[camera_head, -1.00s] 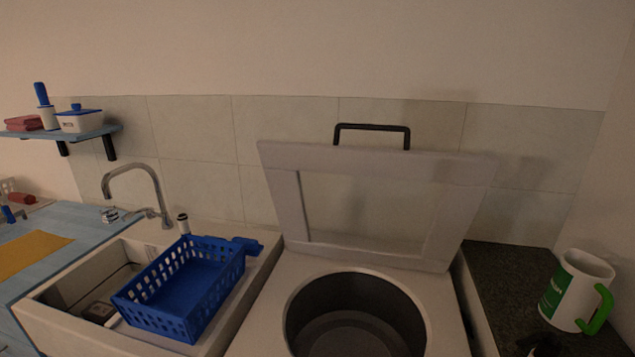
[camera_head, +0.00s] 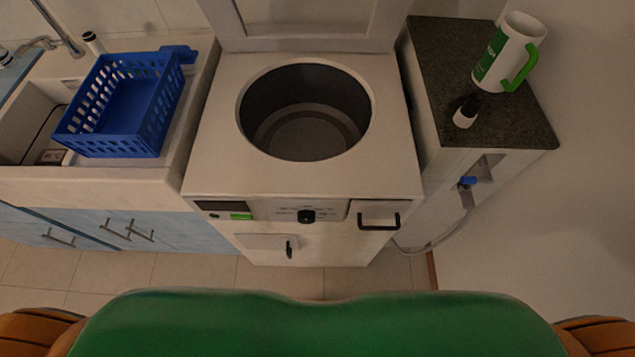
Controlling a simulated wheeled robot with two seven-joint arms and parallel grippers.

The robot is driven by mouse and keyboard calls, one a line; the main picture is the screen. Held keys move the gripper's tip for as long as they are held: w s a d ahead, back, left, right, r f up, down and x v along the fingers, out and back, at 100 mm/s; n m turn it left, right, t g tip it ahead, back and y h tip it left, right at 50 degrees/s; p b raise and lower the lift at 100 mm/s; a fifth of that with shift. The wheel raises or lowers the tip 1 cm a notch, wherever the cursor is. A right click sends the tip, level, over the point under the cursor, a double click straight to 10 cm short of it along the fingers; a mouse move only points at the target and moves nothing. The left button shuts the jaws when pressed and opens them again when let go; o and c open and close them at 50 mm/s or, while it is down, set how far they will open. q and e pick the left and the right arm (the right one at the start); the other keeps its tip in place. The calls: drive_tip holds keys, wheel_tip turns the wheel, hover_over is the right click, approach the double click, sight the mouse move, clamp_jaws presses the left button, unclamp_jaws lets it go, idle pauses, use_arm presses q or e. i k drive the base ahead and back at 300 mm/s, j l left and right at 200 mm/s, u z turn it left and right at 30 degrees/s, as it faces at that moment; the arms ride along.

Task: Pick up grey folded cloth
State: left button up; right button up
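I see no grey folded cloth in the head view. A top-loading washing machine (camera_head: 225,150) stands in the middle with its lid (camera_head: 300,30) raised. Its round drum (camera_head: 305,125) is open, and the visible inside looks empty. Neither of my grippers shows in the view. Only a green part of my own body and orange-brown parts at both bottom corners show.
A blue basket (camera_head: 125,105) sits on the sink (camera_head: 190,110) at the left. On the dark counter (camera_head: 440,60) at the right are a white and green mug (camera_head: 500,50) and a small dark-and-white item (camera_head: 466,112). Tiled floor (camera_head: 200,267) lies in front.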

sight(46, 157)
drive_tip(key=u, duration=1.9)
drive_tip(key=i+j+z, duration=0.5)
drive_tip(key=j, duration=0.35)
drive_tip(key=i+j+z, duration=0.25)
drive_tip(key=j+z, duration=0.2)
drive_tip(key=j, duration=0.5)
drive_tip(key=i+j+z, duration=0.15)
drive_tip(key=j+z, duration=0.35)
drive_tip(key=j, duration=0.5)
drive_tip(key=j+z, duration=0.45)
drive_tip(key=j, duration=0.6)
drive_tip(key=k, duration=0.05)
